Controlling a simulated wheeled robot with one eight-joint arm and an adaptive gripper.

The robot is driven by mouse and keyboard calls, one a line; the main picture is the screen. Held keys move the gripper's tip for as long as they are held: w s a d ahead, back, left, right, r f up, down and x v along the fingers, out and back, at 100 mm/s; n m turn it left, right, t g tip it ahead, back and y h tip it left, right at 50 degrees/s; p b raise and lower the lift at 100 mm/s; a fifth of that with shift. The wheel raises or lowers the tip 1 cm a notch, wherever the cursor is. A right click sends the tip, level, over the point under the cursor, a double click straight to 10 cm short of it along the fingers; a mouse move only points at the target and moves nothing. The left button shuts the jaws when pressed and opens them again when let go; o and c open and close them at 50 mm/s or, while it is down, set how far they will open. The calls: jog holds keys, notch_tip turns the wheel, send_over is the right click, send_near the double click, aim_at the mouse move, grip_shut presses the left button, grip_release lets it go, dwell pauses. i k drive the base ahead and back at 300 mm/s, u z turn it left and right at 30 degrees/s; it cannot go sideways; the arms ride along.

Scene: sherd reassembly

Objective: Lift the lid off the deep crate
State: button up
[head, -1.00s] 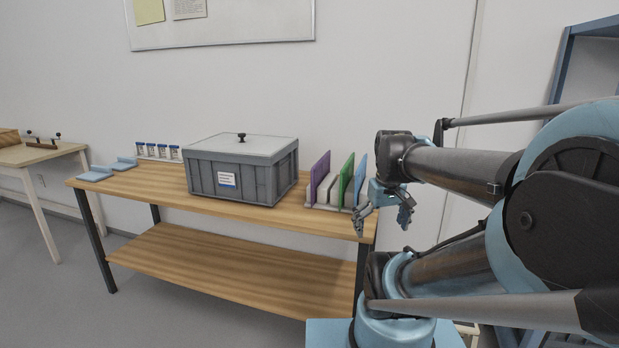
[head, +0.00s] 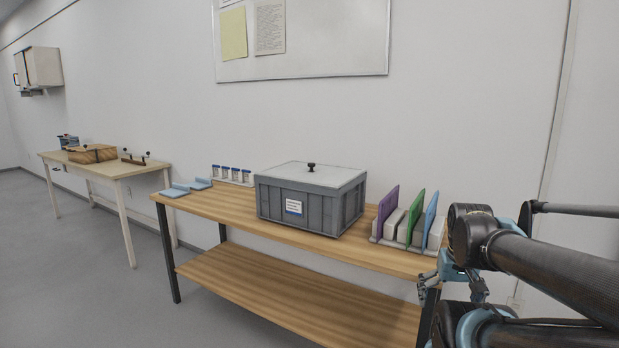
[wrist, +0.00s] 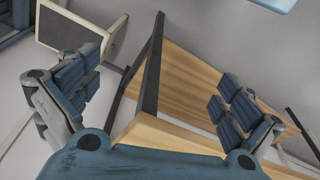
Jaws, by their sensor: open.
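The deep crate (head: 270,205) is grey with ribbed walls and a white label on its front. It stands on the wooden table (head: 222,205), right of the table's middle. Its lid (head: 312,176) is pale and flat, lies on the crate's top, and has a black knob (head: 311,167) at its middle. My gripper (head: 451,300) is at the table's right end, well right of and lower than the crate. In the wrist view my gripper (wrist: 155,92) has its fingers wide apart with nothing between them. The crate does not show in the wrist view.
A rack with purple, green and blue upright panels (head: 410,225) stands between crate and gripper. Small vials (head: 232,175) and light blue pieces (head: 187,187) lie left of the crate. The table has a lower shelf (head: 260,285). Another table (head: 105,168) stands at far left.

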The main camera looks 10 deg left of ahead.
aim_at(315, 173)
jog(key=z, duration=1.4)
jog(key=k, duration=0.9)
jog(key=u, duration=1.5)
jog(key=i, duration=1)
jog(key=z, duration=0.05)
